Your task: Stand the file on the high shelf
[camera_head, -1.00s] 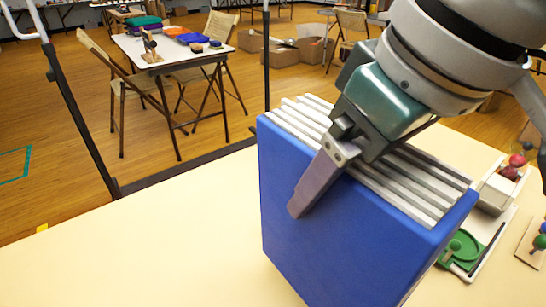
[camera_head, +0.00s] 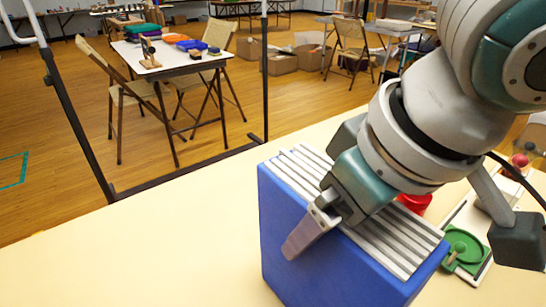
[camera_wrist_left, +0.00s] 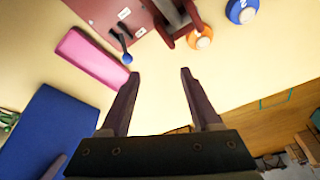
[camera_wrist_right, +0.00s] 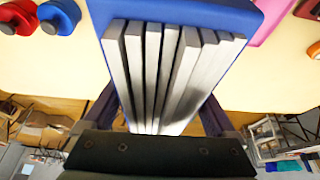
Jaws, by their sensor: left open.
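The file is a blue box-like holder (camera_head: 320,262) with several pale grey leaves showing along its open edge. In the head view it is upright but slightly turned, over the cream table. My right gripper (camera_head: 305,235) straddles its grey-leaved edge, one finger flat against the near blue face; the far finger is hidden. In the right wrist view the grey leaves (camera_wrist_right: 165,75) lie between its fingers. My left gripper (camera_wrist_left: 160,75) is open and empty above the table in the left wrist view; a blue slab (camera_wrist_left: 50,135) to its left looks like the file. No high shelf is identifiable.
The cream table (camera_head: 150,260) is clear left of the file. A green tray (camera_head: 465,250) and a red item (camera_head: 415,203) are at the right. A pink block (camera_wrist_left: 90,60) and a maroon board (camera_wrist_left: 105,18) lie near my left gripper. A black frame (camera_head: 185,170) stands beyond the table.

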